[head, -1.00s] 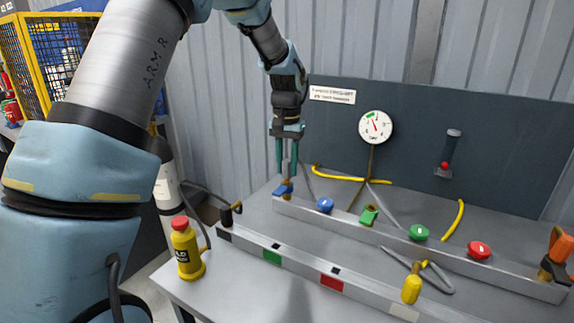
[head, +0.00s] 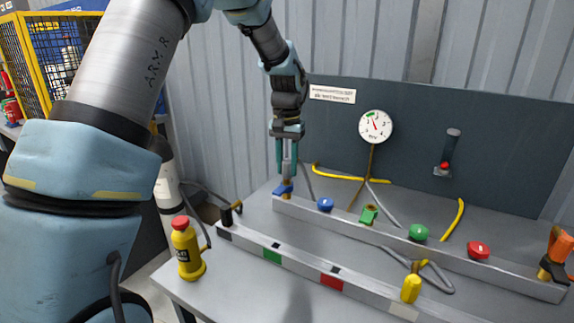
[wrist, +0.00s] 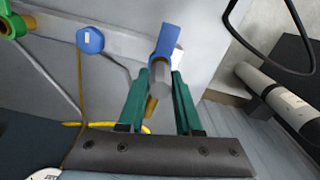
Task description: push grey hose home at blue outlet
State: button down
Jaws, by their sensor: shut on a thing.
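My gripper (head: 286,172) points down above the left end of the back rail, its teal fingers closed around a narrow grey piece with a brass part, apparently the grey hose's end (wrist: 153,104). In the wrist view the fingertips (wrist: 160,75) stand close to the blue outlet (wrist: 166,40). In the head view the blue outlet (head: 283,188) is right below the fingers. The hose end lines up roughly with it; whether it is fully seated I cannot tell. The fingers hide part of the hose end.
A blue knob (head: 325,205), green outlet (head: 368,214), green knob (head: 418,232) and red knob (head: 479,250) sit along the rail. A gauge (head: 376,127) stands behind. Yellow and grey hoses lie on the bench.

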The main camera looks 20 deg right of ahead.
jog(key=shift+f+b, duration=0.3)
jog(key=shift+f, duration=0.4)
jog(key=c, duration=0.5)
grip_release()
jog(key=shift+r, duration=0.1)
notch_tip(320, 180, up, 11)
jog(key=shift+f+b, duration=0.2)
jog(key=shift+b, duration=0.5)
jog(key=shift+s, duration=0.1)
